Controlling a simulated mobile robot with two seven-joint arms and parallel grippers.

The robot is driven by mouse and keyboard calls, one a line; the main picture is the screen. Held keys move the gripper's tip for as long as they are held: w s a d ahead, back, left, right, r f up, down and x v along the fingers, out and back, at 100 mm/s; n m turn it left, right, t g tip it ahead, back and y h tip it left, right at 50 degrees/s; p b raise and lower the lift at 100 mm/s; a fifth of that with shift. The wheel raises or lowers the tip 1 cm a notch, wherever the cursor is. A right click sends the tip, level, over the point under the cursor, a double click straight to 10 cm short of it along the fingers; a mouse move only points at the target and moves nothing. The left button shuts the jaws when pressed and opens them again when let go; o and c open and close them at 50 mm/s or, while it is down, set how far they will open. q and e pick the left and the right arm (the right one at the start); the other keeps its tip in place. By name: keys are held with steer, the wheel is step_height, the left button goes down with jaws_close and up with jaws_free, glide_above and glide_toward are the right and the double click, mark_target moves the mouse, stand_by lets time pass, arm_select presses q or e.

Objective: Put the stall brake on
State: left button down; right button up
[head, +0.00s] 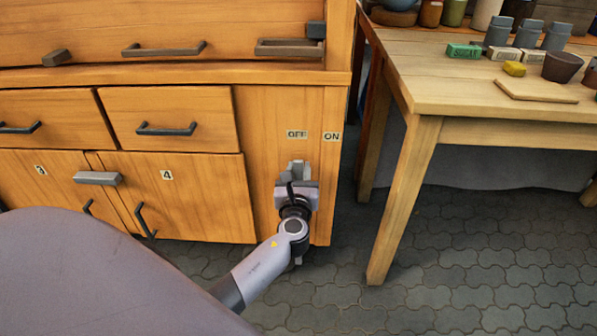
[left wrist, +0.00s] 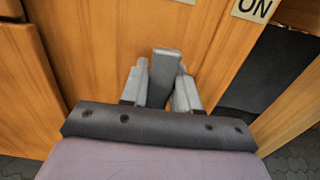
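The stall brake is a dark grey lever (left wrist: 165,75) on the wooden cabinet's right-hand front panel. In the head view, the OFF label (head: 297,134) is above it and the ON label (head: 332,136) is up to its right. The lever stands nearer under OFF. My left gripper (head: 298,172) is at the lever, low on the panel. In the left wrist view its two light grey fingers (left wrist: 160,88) stand close together, one on each side of the lever, with no clear gap. In the head view the gripper hides most of the lever. My right gripper is out of view.
Cabinet doors marked 3 and 4 (head: 190,195) and drawers with dark handles (head: 168,130) are left of the lever. A wooden table (head: 450,95) with jars and small boxes stands to the right, its near leg (head: 400,205) beside a strip of open paved floor (head: 440,265).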

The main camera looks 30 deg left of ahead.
mark_target(329, 168)
arm_select(q)
steer(key=w+d+m, duration=0.2)
steer(key=d, duration=0.1)
steer(key=w+d+f+m+p, duration=0.1)
steer(key=d, duration=0.1)
steer(key=shift+w+d, duration=0.1)
steer(key=shift+d, duration=0.05)
steer(key=shift+w+d+f+m, duration=0.1)
steer(key=shift+w+d+m, duration=0.15)
steer(key=shift+d+m, duration=0.2)
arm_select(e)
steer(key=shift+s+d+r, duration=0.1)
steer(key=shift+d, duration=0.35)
arm_select(q)
steer(key=c, duration=0.9)
jaws_free()
steer(key=shift+d, duration=0.1)
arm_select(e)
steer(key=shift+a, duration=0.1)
